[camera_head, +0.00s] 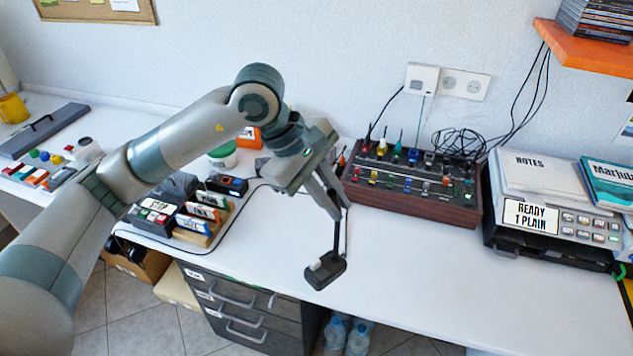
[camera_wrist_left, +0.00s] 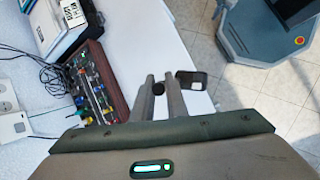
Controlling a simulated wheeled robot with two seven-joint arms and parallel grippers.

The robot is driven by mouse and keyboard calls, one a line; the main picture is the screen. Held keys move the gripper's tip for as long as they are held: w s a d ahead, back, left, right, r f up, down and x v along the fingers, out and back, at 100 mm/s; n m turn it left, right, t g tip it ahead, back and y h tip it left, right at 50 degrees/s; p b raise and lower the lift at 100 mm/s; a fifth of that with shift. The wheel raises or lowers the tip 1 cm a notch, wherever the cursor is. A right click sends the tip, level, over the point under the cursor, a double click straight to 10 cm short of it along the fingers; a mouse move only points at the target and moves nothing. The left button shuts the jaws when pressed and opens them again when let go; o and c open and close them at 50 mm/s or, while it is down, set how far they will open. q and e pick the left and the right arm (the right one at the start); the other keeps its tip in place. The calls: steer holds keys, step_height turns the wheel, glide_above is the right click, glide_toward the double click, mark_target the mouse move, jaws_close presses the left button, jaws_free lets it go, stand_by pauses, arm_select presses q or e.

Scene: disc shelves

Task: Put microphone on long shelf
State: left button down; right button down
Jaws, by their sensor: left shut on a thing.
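The black desk microphone (camera_head: 326,271) has a flat base and a thin upright neck, over the front part of the white desk in the head view. My left gripper (camera_head: 340,203) points down and is shut on the upper part of its neck. In the left wrist view, the dark round microphone head sits between the fingertips (camera_wrist_left: 159,88), with the base (camera_wrist_left: 192,80) beyond them. I cannot tell whether the base touches the desk. An orange shelf (camera_head: 585,45) is on the wall at the upper right, only partly in view. My right gripper is not in view.
A wooden-sided mixer (camera_head: 410,205) with cables stands behind the microphone. A printer (camera_head: 545,222) with notes and a book is at the right. Disc cases (camera_head: 594,18) are stacked on the orange shelf. Small boxes (camera_head: 200,215) crowd the desk's left. The desk's front right is clear.

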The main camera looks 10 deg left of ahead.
arm_select(q)
steer(key=s+f+m+g, duration=0.5)
steer(key=s+f+m, duration=0.1)
steer(key=m, duration=0.3)
steer(key=s+a+f+m+y, duration=0.1)
steer(key=a+f+m, duration=0.1)
steer(key=a, duration=0.9)
steer(key=shift+a+f+m+g+y, duration=0.3)
steer(key=shift+a+f+m, duration=0.05)
steer(key=shift+m, duration=0.05)
steer(key=shift+s, duration=0.1)
steer(key=shift+r, duration=0.15)
